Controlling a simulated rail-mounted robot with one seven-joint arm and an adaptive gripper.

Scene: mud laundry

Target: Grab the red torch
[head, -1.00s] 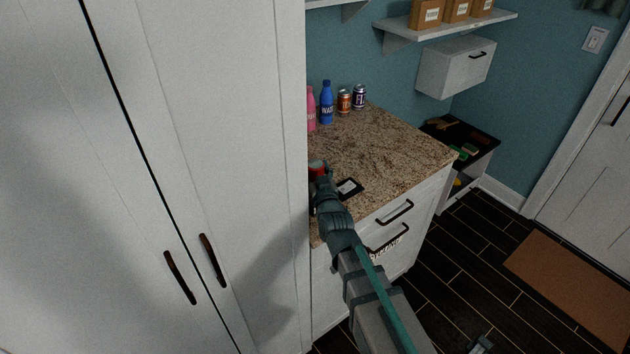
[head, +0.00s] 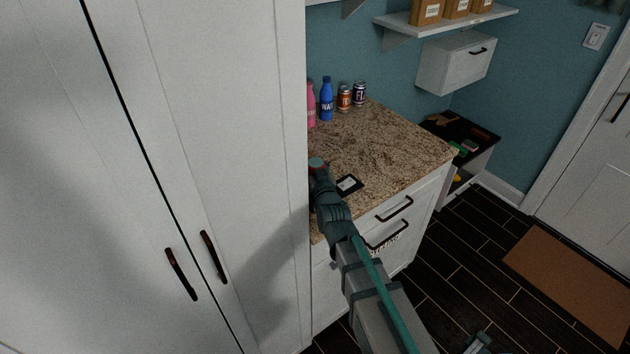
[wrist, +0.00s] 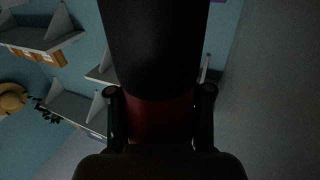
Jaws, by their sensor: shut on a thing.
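The red torch (wrist: 160,118) fills the middle of the wrist view, with a dark red body and a wide black part above it. My gripper (wrist: 161,103) has one finger on each side of the red body and is shut on it. In the head view, a small red end of the torch (head: 317,163) shows at my gripper (head: 318,172), over the left end of the granite counter, beside the tall white cabinet. The cabinet edge and my arm hide most of the torch there. I cannot tell whether it touches the counter.
The tall white cabinet (head: 200,150) stands close on the left. A black-framed card (head: 347,185) lies on the granite counter (head: 390,145) near my wrist. A pink bottle (head: 311,105), blue bottle (head: 326,100) and two cans (head: 359,94) stand at the back. The counter's right side is clear.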

